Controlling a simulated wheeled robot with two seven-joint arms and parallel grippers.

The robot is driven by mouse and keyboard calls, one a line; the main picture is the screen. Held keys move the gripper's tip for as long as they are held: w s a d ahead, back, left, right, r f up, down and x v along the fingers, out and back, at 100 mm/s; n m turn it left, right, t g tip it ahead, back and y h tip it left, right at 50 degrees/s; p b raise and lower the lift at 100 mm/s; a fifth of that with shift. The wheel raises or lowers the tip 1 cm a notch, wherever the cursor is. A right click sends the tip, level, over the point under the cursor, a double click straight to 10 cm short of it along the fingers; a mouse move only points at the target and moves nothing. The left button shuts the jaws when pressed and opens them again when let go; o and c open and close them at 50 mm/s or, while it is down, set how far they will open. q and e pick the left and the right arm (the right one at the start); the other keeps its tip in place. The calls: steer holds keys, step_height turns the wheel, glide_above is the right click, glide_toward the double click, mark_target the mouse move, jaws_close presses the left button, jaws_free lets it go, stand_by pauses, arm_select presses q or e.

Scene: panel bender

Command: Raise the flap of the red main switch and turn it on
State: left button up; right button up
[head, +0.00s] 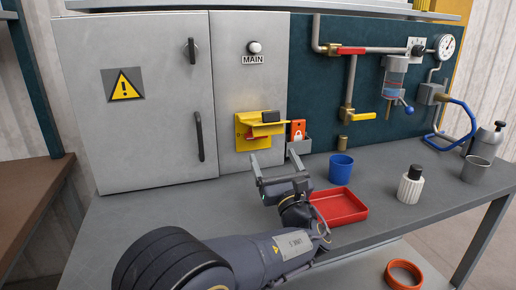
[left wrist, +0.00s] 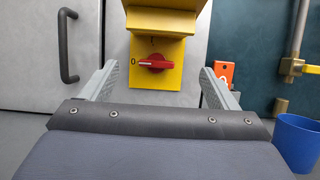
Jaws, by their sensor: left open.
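The main switch is a yellow plate (head: 258,143) on the grey cabinet under the MAIN label. Its yellow flap (head: 258,121) sticks out above the knob, with a dark block on top; in the left wrist view the flap (left wrist: 165,20) leaves the knob uncovered. The red knob (left wrist: 155,64) lies horizontal, its white-marked end towards the "0" at left. In the head view only a bit of red shows under the flap. My left gripper (head: 275,166) is open and empty, in front of and below the switch. In the wrist view its fingers (left wrist: 160,85) stand either side of the knob, apparently apart from it.
A red padlock tag (head: 298,129) hangs in a grey holder right of the switch. A blue cup (head: 341,168) and red tray (head: 340,206) stand on the bench right of my gripper. A cabinet handle (head: 199,137) projects to the left.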

arm_select(q)
steer(key=w+a, duration=0.4)
steer(key=w, duration=0.8)
steer(key=shift+r, duration=0.2)
steer(key=shift+c, duration=0.3)
steer(key=shift+s, duration=0.1)
steer(key=c, duration=0.9)
